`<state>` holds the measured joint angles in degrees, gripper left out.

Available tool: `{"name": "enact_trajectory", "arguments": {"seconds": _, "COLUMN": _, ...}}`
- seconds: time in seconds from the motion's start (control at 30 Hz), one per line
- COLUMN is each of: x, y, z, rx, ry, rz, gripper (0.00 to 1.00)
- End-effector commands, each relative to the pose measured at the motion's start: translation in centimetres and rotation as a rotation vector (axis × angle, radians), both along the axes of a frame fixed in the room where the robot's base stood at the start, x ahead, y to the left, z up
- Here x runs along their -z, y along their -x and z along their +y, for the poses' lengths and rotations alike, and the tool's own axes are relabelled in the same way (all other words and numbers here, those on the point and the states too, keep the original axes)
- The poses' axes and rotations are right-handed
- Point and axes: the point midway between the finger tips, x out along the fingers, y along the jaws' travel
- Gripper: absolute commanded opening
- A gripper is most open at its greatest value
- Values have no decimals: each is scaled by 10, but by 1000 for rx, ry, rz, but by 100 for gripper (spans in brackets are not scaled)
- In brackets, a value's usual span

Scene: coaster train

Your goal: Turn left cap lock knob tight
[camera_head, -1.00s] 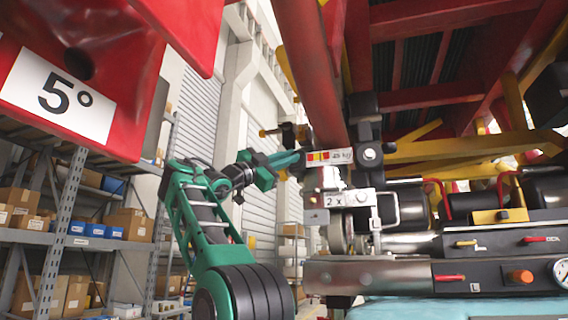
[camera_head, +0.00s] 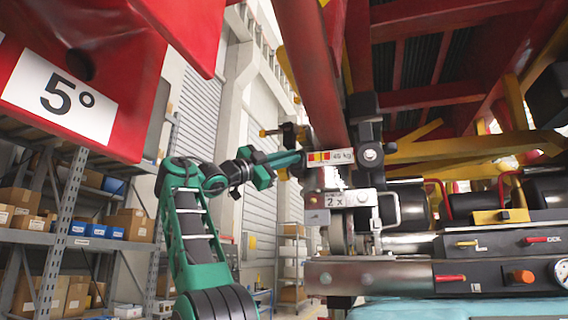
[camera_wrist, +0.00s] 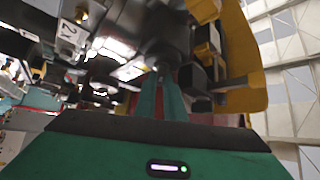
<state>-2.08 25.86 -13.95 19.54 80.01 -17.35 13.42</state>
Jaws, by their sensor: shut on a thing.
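In the wrist view the two fingers (camera_wrist: 161,82) run forward close together to a dark fitting. The left cap lock knob appears to be between the fingertips, but it is too small and covered to make out. A dark fitting with a yellow end (camera_head: 266,133) sticks out to the left just above my fingers. A "2 x" plate (camera_head: 336,201) is below them.
A red slanted beam (camera_head: 313,75) rises above the clamp. A red panel marked 5° (camera_head: 60,98) hangs at upper left. A yellow part (camera_wrist: 243,70) lies close to the right of the fingers in the wrist view. Shelves with boxes (camera_head: 128,225) stand behind at left.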

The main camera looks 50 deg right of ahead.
Motion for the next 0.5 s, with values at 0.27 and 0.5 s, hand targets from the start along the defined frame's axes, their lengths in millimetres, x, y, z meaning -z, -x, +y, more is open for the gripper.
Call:
{"name": "enact_trajectory", "arguments": {"seconds": 0.27, "x": -2, "y": -9, "z": 1, "rx": -17, "ry": 9, "rz": 10, "gripper": 0}}
{"name": "enact_trajectory", "arguments": {"seconds": 0.5, "x": -1, "y": -8, "z": 1, "rx": -15, "ry": 7, "rz": 8, "gripper": 28}}
